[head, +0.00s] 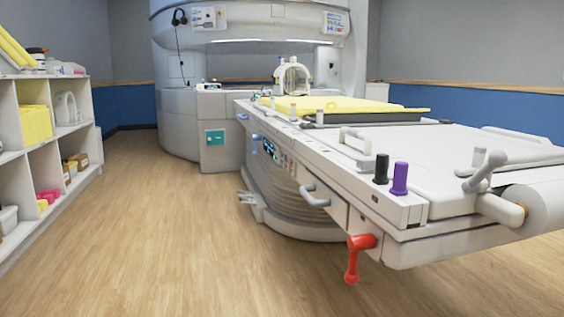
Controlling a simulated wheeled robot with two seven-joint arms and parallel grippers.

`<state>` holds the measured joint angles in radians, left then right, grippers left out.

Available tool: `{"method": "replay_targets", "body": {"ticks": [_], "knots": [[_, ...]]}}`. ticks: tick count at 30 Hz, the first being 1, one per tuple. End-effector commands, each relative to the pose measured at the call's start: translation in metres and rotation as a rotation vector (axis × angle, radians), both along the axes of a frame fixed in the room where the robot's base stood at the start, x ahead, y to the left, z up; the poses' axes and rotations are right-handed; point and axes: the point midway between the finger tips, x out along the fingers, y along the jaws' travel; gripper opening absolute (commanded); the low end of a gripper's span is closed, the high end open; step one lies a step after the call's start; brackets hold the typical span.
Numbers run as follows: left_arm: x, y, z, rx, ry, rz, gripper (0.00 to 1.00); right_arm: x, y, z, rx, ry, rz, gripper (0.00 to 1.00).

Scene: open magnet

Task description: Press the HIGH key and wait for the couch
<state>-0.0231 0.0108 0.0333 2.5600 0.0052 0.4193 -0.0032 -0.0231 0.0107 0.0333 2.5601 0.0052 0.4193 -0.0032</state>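The couch (420,150) is a long white patient table that runs from the right foreground back toward the open magnet (250,60). A panel with a small lit display and several coloured keys (277,153) sits on the couch's left side, below the top edge. The keys are too small to read, so I cannot tell which one is HIGH. The couch top stands above a ribbed grey pedestal (290,205). Neither of my grippers shows in the head view.
A white shelf unit (45,150) with bins stands at the left. A red crank handle (357,258) hangs from the couch's near corner, and a grey handle (314,196) sticks out from its side. The wooden floor (165,225) between shelf and couch is clear.

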Motion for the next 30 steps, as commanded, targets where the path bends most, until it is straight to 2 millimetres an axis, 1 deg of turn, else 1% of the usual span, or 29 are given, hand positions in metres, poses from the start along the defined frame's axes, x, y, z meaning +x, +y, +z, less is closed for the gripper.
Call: {"method": "replay_targets", "body": {"ticks": [2,3,6,30], "knots": [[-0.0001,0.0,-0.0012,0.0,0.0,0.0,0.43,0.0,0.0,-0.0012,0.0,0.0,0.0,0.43],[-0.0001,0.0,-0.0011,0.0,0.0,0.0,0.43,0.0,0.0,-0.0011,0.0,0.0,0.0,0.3],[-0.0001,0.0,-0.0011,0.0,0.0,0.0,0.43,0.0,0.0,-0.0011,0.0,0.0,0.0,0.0],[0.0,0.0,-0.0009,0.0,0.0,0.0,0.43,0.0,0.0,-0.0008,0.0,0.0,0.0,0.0]]}}
